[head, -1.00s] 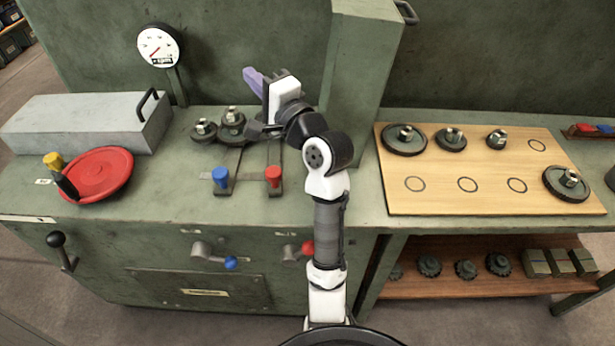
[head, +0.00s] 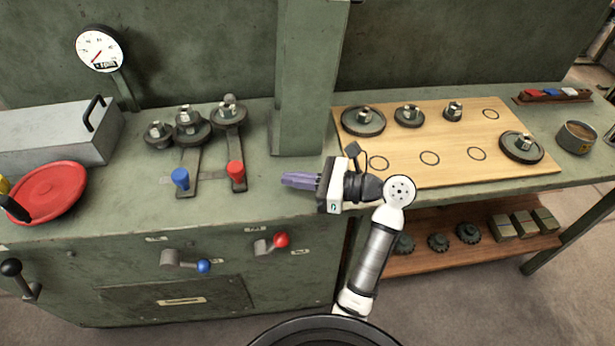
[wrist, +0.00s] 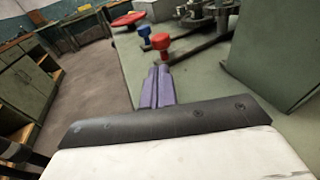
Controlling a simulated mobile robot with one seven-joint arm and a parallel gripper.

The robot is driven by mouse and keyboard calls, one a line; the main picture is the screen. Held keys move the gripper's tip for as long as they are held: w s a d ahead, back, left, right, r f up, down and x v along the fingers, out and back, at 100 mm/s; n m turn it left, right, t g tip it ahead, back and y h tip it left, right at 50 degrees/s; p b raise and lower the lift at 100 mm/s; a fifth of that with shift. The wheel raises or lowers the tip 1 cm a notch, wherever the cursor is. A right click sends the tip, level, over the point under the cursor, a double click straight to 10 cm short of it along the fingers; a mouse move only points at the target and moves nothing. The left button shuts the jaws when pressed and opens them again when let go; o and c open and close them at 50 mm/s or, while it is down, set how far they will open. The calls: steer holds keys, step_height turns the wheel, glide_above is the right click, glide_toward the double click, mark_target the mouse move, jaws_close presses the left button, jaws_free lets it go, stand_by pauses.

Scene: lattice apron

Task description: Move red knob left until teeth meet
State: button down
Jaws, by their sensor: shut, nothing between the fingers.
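The red knob (head: 235,171) stands upright at the near end of a dark arm on the green bench. The right gear (head: 229,117) sits at that arm's far end, close beside the middle gear (head: 192,131); I cannot tell whether their teeth touch. A smaller gear (head: 158,137) is left of the middle one. The blue knob (head: 181,179) is left of the red knob. My gripper (head: 286,180) is shut and empty, its purple fingers pointing left, right of the red knob and apart from it. The wrist view shows the red knob (wrist: 160,42) beyond the fingertips (wrist: 159,72).
A green column (head: 308,90) rises behind my gripper. A wooden board (head: 400,178) with several gears lies to the right. Red (head: 281,240) and blue (head: 204,266) crank handles stick out of the bench front. A red handwheel (head: 48,190) is at the left.

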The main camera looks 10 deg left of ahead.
mark_target(243, 173)
steer(key=a, duration=0.5)
steer(key=a+p, duration=0.1)
steer(key=a, duration=0.2)
steer(key=shift+w+a+f, duration=0.25)
steer(key=shift+w+f, duration=0.15)
steer(key=s+a+p, duration=0.1)
steer(key=a+p, duration=0.2)
steer(key=s+a+p, duration=0.1)
steer(key=a+p, duration=0.1)
steer(key=shift+s+a+r+p, duration=0.25)
steer(key=shift+s+a+p, duration=0.05)
steer(key=shift+p, duration=0.05)
steer(key=shift+s+a+f, duration=0.2)
steer(key=shift+a+f, duration=0.05)
steer(key=shift+a, duration=0.25)
steer(key=shift+d+p, duration=0.1)
steer(key=shift+p, duration=0.2)
